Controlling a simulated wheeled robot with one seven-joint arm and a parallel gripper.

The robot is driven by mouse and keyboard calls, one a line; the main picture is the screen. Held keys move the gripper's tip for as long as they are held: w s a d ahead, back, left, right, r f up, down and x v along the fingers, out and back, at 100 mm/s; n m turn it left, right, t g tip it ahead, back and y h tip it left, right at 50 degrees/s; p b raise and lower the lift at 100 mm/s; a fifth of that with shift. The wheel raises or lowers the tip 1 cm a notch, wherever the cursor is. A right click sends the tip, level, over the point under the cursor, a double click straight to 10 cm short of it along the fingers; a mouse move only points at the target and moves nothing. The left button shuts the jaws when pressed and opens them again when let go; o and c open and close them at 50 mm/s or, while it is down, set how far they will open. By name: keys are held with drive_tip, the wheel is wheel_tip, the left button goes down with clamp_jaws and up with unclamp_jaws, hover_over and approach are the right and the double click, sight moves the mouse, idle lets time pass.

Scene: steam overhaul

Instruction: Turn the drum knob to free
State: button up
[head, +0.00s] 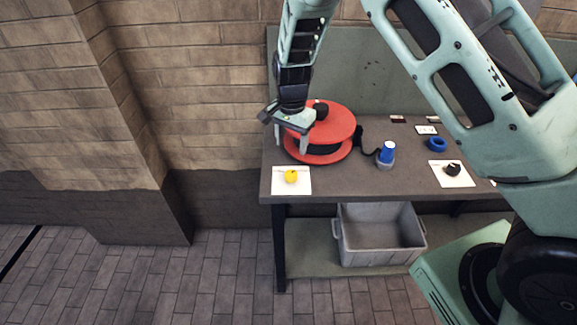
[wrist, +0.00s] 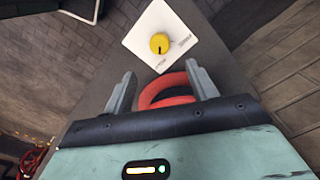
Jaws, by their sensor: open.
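A yellow knob (head: 291,176) sits on a white plate (head: 277,188) at the left front corner of the bench. In the wrist view the yellow knob (wrist: 159,43) has a dark mark on its lower side, and the plate (wrist: 141,38) carries two small labels too small to read. The red cable drum (head: 335,112) stands just behind the plate. A black knob (head: 321,110) is on top of the drum. My gripper (head: 291,142) is open and empty, above the drum's left front side. In the wrist view the yellow knob lies ahead of the fingertips (wrist: 161,70), apart from them.
The bench (head: 375,184) also holds a blue-topped cup-like piece (head: 387,153), a blue ring (head: 437,144) and another black knob (head: 452,169) on a white card. A dark cable leaves the drum to the right. A grey crate (head: 382,235) stands on the shelf below.

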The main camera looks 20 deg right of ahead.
sight(292, 173)
wheel_tip(292, 173, down, 11)
drive_tip(key=p, duration=0.3)
drive_tip(key=shift+f, duration=0.15)
drive_tip(key=shift+d, duration=0.1)
drive_tip(key=c, duration=1)
